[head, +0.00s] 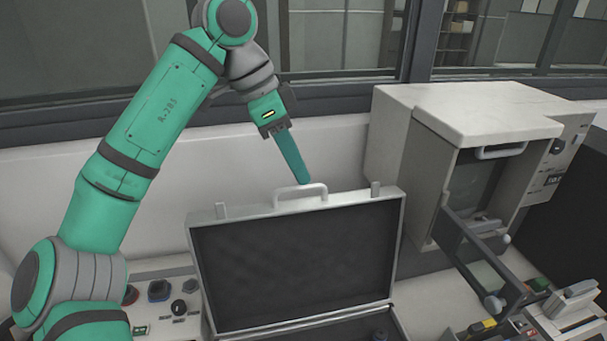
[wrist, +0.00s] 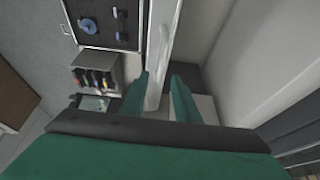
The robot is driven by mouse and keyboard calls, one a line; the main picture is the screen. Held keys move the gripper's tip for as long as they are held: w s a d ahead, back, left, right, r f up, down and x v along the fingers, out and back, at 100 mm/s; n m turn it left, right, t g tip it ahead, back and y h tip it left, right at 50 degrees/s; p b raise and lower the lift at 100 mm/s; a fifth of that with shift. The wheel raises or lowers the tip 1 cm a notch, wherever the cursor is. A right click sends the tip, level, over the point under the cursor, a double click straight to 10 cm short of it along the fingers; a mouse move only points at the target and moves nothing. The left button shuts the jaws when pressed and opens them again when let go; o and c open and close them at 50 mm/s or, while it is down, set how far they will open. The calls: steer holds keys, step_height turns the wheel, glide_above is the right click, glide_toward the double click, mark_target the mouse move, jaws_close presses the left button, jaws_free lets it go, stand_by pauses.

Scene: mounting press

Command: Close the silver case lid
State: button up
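The silver case stands open, its lid (head: 295,265) raised upright with the dark lining facing me. A pale handle (head: 301,189) sits on the lid's top edge; in the wrist view the handle (wrist: 153,92) shows between my fingers. My gripper (head: 306,181) points down at the handle from above. In the wrist view my gripper (wrist: 161,74) is open, its two green fingers apart on either side of the handle and lid edge. I cannot tell whether either finger touches it. The case base (head: 345,328) is mostly cut off in the head view.
A white press-like machine (head: 465,112) with an open front and a projecting arm stands at the right. A control panel with knobs (head: 160,290) is at the left, partly behind my arm. A wall and windows (head: 340,35) rise behind the case. Small parts (head: 570,300) crowd the lower right.

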mark_target(309, 186)
steer(key=shift+x, duration=1.7)
jaws_close()
steer(key=shift+s+d, duration=0.1)
